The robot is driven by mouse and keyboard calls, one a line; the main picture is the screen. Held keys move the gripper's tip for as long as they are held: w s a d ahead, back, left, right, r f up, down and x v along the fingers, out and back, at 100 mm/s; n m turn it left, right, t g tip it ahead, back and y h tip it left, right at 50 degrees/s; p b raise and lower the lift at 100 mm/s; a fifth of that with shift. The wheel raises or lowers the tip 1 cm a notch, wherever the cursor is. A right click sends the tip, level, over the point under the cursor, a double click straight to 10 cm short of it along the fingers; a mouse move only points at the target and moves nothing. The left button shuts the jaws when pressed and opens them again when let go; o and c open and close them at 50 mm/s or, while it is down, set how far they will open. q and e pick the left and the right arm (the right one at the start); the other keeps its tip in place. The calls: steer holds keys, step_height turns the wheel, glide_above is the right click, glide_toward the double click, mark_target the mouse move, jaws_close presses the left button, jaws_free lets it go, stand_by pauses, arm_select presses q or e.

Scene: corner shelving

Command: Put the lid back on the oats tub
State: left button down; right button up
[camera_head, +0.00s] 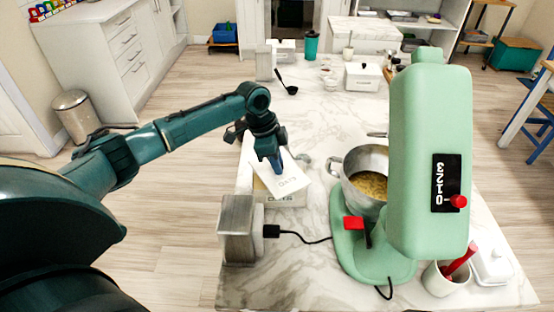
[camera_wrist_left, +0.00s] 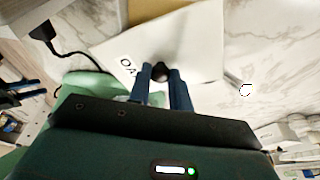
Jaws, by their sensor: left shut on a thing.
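The white lid (camera_head: 292,181) has dark lettering and a small dark knob. My left gripper (camera_head: 277,169) is shut on that knob, and the fingers (camera_wrist_left: 161,80) show on either side of it in the left wrist view. The lid (camera_wrist_left: 196,42) looks turned and tilted relative to the tub. The oats tub (camera_head: 287,201) is a pale box with lettering on its near side, standing on the marble counter below the lid. The lid and my arm hide most of its top. I cannot tell whether lid and tub touch. My right gripper is out of view.
A green stand mixer (camera_head: 428,150) with a metal bowl (camera_head: 350,165) stands to the right of the tub. A metal-sided appliance (camera_head: 237,229) with a black plug and cord stands close in front. The marble counter (camera_head: 322,122) behind is mostly clear.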

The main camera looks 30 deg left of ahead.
arm_select(q)
steer(key=shift+f+p, duration=0.15)
steer(key=shift+p, duration=0.55)
stand_by(1.0)
stand_by(0.4)
steer(key=c, duration=0.7)
jaws_free()
steer(key=shift+r, duration=3.5)
jaws_close()
